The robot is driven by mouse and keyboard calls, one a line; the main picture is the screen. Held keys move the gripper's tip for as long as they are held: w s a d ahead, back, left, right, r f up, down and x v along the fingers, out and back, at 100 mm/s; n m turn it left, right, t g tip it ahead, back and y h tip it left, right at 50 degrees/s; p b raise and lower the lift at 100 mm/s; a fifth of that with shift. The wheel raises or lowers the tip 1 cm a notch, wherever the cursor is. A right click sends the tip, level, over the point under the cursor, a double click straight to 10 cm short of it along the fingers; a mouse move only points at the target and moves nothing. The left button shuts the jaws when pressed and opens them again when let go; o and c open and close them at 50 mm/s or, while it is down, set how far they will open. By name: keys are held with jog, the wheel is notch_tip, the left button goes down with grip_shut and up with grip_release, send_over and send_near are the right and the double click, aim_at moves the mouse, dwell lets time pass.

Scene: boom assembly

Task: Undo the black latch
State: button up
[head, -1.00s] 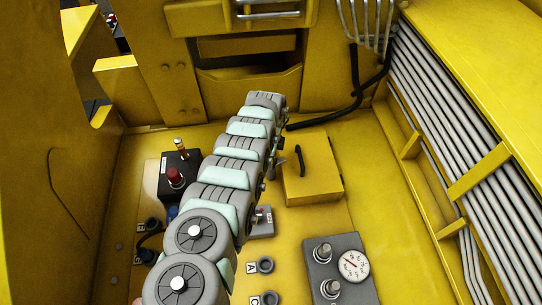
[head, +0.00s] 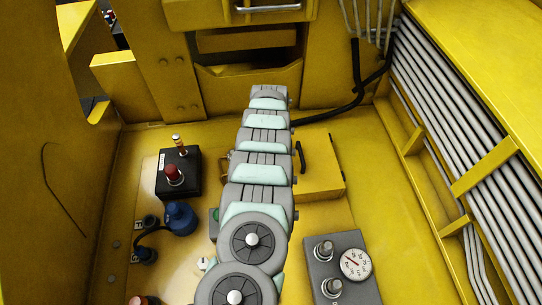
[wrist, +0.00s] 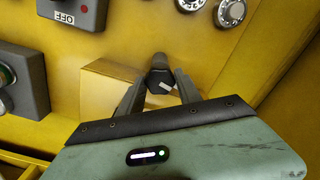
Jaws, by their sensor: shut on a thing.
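The black latch (wrist: 160,79) shows in the wrist view as a dark rounded end with a pale mark on its face. My gripper (wrist: 159,82) has its two dark fingers closed around it, one on each side. The latch is beside a yellow box (wrist: 100,88). In the head view my arm hides the gripper and the latch. The yellow box (head: 322,177), with a black handle on top, shows to the right of my arm there.
A gauge panel (head: 341,240) is at the lower right. A black box with a red knob (head: 178,172) and a blue connector (head: 180,218) are left of my arm. Grey pipes (head: 465,110) line the right wall. Yellow floor is clear between the box and the pipes.

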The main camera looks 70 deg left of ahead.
jog(key=shift+n+b, duration=0.75)
jog(key=shift+n, duration=0.45)
grip_shut()
grip_release()
grip_shut()
jog(key=o, duration=1.4)
grip_release()
jog(key=shift+c, duration=0.2)
notch_tip(320, 180, up, 11)
jog(key=b, duration=0.2)
jog(key=shift+f, duration=0.1)
